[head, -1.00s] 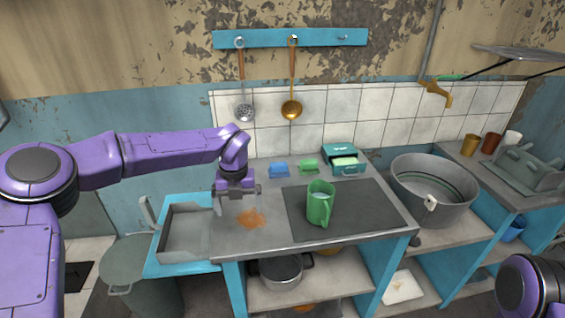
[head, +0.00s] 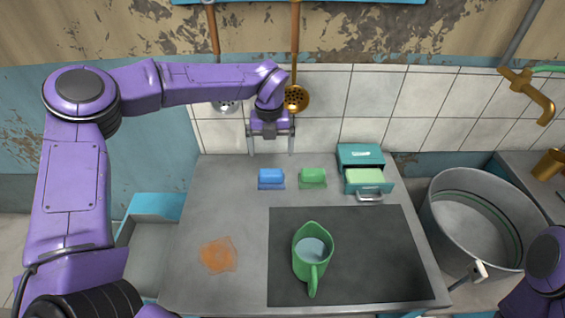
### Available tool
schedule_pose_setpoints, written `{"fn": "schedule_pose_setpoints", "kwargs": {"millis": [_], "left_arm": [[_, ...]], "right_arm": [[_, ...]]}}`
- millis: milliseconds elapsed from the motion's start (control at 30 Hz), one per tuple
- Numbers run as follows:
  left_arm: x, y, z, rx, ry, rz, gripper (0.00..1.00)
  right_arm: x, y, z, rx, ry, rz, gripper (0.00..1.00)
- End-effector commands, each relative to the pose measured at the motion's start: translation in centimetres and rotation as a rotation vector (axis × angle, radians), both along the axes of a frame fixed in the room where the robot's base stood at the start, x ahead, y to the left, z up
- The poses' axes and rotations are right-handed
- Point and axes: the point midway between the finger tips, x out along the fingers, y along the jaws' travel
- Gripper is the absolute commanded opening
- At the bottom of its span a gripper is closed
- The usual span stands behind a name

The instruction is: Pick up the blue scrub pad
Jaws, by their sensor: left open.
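The blue scrub pad (head: 271,178) lies on the back part of the grey counter, left of a green pad (head: 313,177). My left gripper (head: 271,150) is open and empty, with its two fingers pointing down. In the picture it appears just above and behind the blue pad, with a gap between fingertips and pad. Its exact height over the counter is hard to tell. Of my right arm only a purple part shows at the lower right edge; its gripper is out of view.
A teal box (head: 361,157) with an open drawer stands right of the green pad. A green jug (head: 312,252) with liquid stands on the dark mat (head: 375,280). An orange stain (head: 218,255) marks the counter's left. A large metal tub (head: 475,228) is at right.

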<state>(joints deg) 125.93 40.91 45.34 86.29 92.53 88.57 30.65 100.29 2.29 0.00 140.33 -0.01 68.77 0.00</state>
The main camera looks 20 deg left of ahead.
Motion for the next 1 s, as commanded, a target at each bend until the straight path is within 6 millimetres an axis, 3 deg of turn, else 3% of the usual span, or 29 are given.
{"fn": "schedule_pose_setpoints", "kwargs": {"millis": [600,867,900,1000], "left_arm": [[0.0,-0.1,-9.6,0.000,0.007,0.001,1.00],[0.1,-0.1,-10.6,0.000,0.002,0.001,1.00],[0.1,-0.1,-10.6,0.000,0.002,0.001,0.97],[0.0,-0.1,-10.6,0.000,0.002,0.001,0.64]], "right_arm": [[0.0,0.0,3.1,0.001,0.001,0.000,0.43],[0.0,0.0,3.0,0.000,0.001,0.000,0.43],[0.0,0.0,3.0,0.000,0.001,0.000,0.43],[0.0,0.0,3.0,0.000,0.001,0.000,0.43]]}}
